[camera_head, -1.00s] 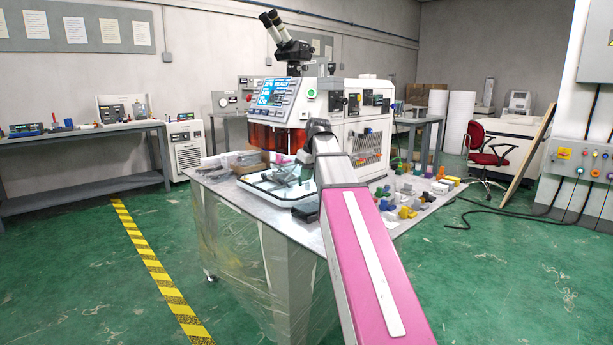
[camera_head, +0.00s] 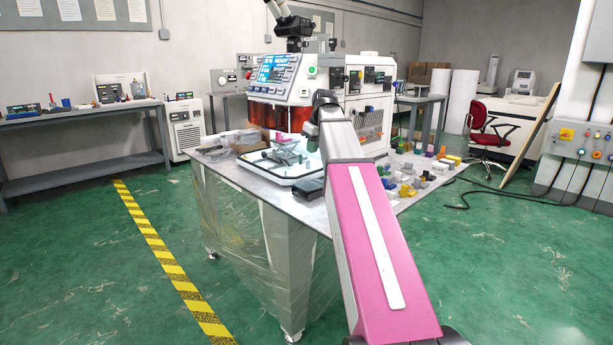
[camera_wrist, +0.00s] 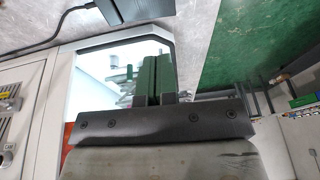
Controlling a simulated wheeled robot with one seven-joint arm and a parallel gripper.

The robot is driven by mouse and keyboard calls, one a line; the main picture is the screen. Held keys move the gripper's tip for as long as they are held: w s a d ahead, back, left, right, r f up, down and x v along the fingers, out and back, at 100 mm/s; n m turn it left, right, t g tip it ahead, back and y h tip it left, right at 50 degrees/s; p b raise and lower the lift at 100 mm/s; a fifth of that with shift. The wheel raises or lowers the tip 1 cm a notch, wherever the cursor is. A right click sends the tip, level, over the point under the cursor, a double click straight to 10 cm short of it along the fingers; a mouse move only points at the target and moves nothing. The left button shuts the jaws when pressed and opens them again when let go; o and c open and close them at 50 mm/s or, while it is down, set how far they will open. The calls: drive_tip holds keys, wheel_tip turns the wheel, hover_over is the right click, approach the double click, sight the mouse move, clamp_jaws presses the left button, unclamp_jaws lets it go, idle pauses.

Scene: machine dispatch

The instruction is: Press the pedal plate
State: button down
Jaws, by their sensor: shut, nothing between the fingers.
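A flat black block (camera_head: 308,189), which looks like the pedal, lies at the table's front edge, just left of my arm. In the wrist view a dark block with a cord (camera_wrist: 130,9) shows at the top edge, cut off by the frame. My gripper (camera_wrist: 154,62) shows two dark green fingers side by side, shut and empty. The fingers are apart from the block in that view, with the white tray behind them. In the head view my wrist stands above the table near the tray, and the fingertips are hard to make out.
A white tray (camera_head: 274,176) with a small metal stand lies left of my arm. The machine with a lit screen (camera_head: 278,74) stands behind it. Several coloured parts (camera_head: 412,180) lie on the table (camera_head: 226,176) to the right. The floor left of the table is clear.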

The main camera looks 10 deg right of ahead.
approach(304, 186)
drive_tip(key=x, duration=0.5)
drive_tip(key=shift+w+a+f, duration=0.15)
drive_tip(key=shift+f, duration=0.7)
drive_tip(key=shift+a, duration=0.1)
